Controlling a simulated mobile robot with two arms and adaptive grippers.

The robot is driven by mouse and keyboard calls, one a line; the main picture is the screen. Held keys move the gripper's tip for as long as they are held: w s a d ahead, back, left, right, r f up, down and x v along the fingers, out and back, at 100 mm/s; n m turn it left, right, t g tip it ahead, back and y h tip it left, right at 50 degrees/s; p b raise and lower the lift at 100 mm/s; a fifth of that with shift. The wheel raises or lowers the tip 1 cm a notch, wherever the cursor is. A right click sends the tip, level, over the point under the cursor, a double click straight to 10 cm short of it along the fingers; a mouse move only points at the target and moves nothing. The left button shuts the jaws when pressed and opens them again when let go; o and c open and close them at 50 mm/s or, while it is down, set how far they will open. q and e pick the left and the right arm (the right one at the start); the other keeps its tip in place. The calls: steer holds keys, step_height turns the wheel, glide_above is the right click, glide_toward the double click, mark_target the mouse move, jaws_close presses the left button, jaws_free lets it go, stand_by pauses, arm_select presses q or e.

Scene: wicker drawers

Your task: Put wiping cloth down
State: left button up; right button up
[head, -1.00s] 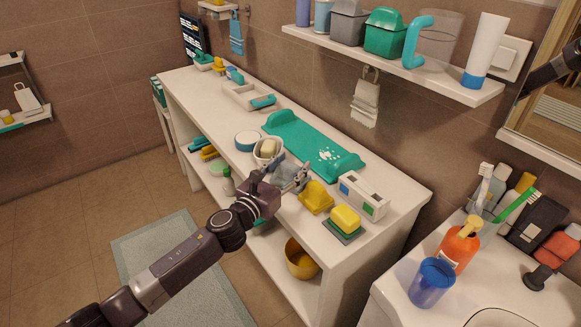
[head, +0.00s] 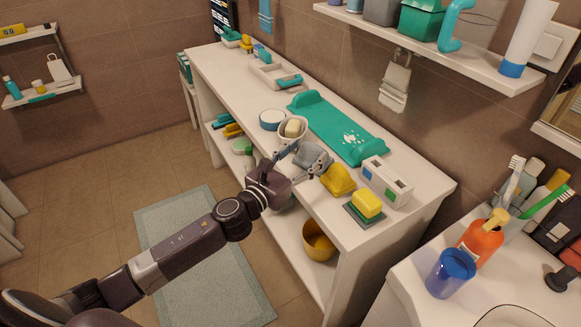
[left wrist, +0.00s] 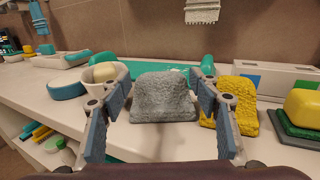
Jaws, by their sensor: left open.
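A grey, rough-textured cloth (left wrist: 163,97) stands bunched on the white counter, between and just beyond the two fingers of my left gripper (left wrist: 160,108) in the left wrist view. The fingers are spread apart, and I see no clear grip on the cloth. In the head view my left gripper (head: 303,161) reaches the counter's front edge, with the grey cloth (head: 314,156) at its fingertips, partly covered by them. A similar yellow cloth (head: 338,180) sits just to the right; it also shows in the left wrist view (left wrist: 234,104). My right gripper is not in view.
A bowl with soap (head: 292,130) is close on the left of the gripper. A teal tray (head: 340,128) lies behind, a white box (head: 386,180) and a yellow sponge (head: 367,203) to the right. A lower shelf holds a yellow bowl (head: 318,241).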

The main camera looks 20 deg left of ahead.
arm_select(q)
steer(key=b+v, duration=0.1)
steer(key=v, duration=0.6)
steer(key=shift+s, duration=0.25)
